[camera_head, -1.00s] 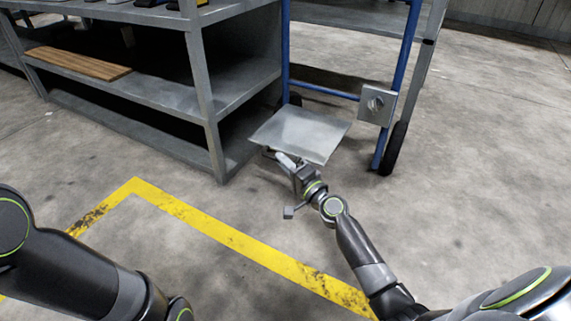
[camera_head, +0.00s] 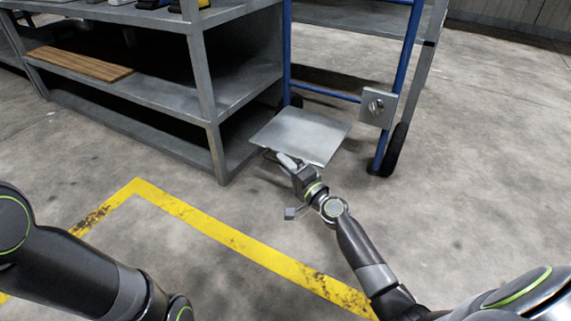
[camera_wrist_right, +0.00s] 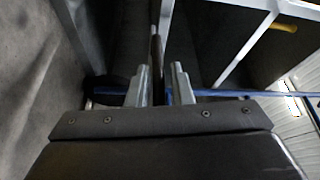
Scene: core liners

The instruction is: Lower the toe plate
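The toe plate (camera_head: 301,135) is a flat grey metal plate at the foot of the blue hand truck (camera_head: 397,75). In the head view it lies out in front of the frame, close to level, above the floor. My right gripper (camera_head: 281,159) is at its near left edge. In the right wrist view, the two fingers (camera_wrist_right: 159,80) stand apart, with a thin dark edge (camera_wrist_right: 156,48), apparently the plate seen edge-on, between them. A gap shows beside the right finger; contact on the left cannot be told. My left arm shows, but its gripper is outside the picture.
A grey metal shelf unit (camera_head: 206,95) stands close at the left of the truck, with a wooden board (camera_head: 78,62) on it. A black wheel (camera_head: 394,150) is at the right. A yellow floor line (camera_head: 235,240) crosses open concrete in front.

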